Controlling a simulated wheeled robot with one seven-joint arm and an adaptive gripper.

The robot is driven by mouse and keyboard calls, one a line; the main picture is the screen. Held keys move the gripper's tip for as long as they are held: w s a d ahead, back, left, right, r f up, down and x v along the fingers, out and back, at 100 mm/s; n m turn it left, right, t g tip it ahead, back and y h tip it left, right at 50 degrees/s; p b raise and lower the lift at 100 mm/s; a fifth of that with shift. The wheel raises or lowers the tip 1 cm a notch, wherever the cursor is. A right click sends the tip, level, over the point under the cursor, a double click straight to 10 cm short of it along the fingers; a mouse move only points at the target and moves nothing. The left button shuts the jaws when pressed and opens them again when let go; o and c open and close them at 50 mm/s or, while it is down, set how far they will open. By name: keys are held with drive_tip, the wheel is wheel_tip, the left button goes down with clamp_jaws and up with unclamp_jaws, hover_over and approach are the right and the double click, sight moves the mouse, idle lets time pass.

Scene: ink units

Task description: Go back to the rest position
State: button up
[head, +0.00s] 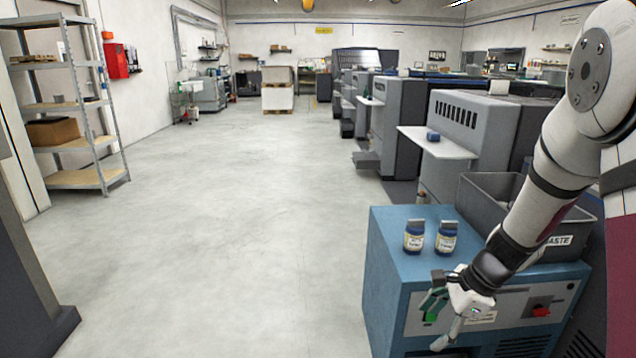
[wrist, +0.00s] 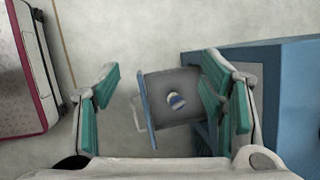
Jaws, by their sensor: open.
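My gripper (head: 437,322) hangs in front of the blue cabinet (head: 388,262), low near its front face, at the end of my extended arm. In the wrist view my gripper (wrist: 160,85) has its green-padded fingers spread apart, with nothing gripped. Between the fingers in that view, a grey open box (wrist: 172,82) with a blue edge shows below. The blue cabinet also fills the right of the wrist view (wrist: 285,75).
Grey machines (head: 402,115) line the right. A shelf rack (head: 95,120) stands left. The middle floor is clear.

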drive_tip(key=s+a+r+n+g, duration=0.1)
drive_tip(key=s+a+r+n, duration=0.35)
drive_tip(key=s+r, duration=0.3)
drive_tip(key=s+a+r+n, duration=0.4)
drive_tip(key=s+r+n, duration=0.25)
drive_tip(key=r, duration=0.25)
drive_tip(key=s+d+r+n+h, duration=0.15)
drive_tip(key=s+n, duration=0.25)
drive_tip(key=s, duration=0.6)
drive_tip(key=s+d+r+n+h, duration=0.15)
drive_tip(key=s+n, duration=0.25)
drive_tip(key=s, duration=0.6)
wheel_tip(320, 180, up, 30)
drive_tip(key=t+h+p, duration=0.1)
drive_tip(key=t+p, duration=0.2)
drive_tip(key=p, duration=2.5)
drive_tip(key=shift+d, duration=0.2)
drive_tip(key=shift+c, duration=0.4)
